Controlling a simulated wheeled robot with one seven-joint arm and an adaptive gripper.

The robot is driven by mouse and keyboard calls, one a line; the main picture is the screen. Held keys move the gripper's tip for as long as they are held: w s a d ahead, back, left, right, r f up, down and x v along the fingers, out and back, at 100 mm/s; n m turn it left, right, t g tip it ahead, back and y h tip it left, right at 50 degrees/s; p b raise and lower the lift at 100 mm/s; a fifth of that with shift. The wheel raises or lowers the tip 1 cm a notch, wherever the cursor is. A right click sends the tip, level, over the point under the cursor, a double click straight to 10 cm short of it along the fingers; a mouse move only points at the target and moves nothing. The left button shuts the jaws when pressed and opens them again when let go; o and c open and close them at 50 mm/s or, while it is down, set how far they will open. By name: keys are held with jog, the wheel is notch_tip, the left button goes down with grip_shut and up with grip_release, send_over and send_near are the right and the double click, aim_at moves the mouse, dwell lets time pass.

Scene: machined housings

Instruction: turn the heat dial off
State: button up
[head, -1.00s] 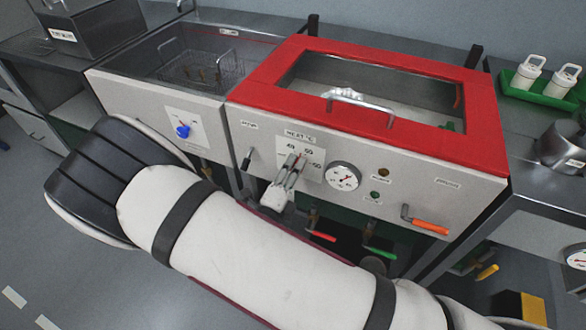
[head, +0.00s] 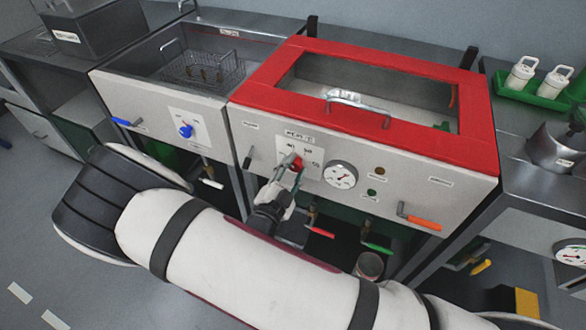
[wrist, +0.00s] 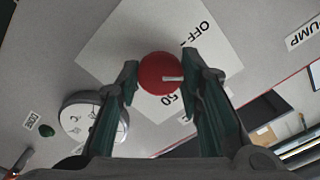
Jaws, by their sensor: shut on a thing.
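The red heat dial (head: 297,163) sits on a white scale plate on the pale front panel of the red-topped tank. In the wrist view the dial (wrist: 158,74) is round with a white pointer line aimed right, between the printed OFF and 50. My gripper (wrist: 161,80) is shut on the dial, one finger on each side. In the head view my gripper (head: 287,177) reaches up to the panel, and my arm hides part of the space below. Some scale marks are hidden behind the fingers in the wrist view.
A round gauge (head: 341,174) is just right of the dial. An orange-handled lever (head: 424,223) sticks out farther right. Red (head: 320,232) and green (head: 377,247) valve handles stand below the panel. The neighbouring tank has a blue knob (head: 186,131).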

jog(key=n, duration=0.4)
jog(key=shift+n, duration=0.3)
jog(key=shift+n+p, duration=0.35)
jog(key=shift+n, duration=1.55)
jog(key=o, duration=1.2)
jog(key=shift+c, duration=0.2)
jog(key=v, duration=1.2)
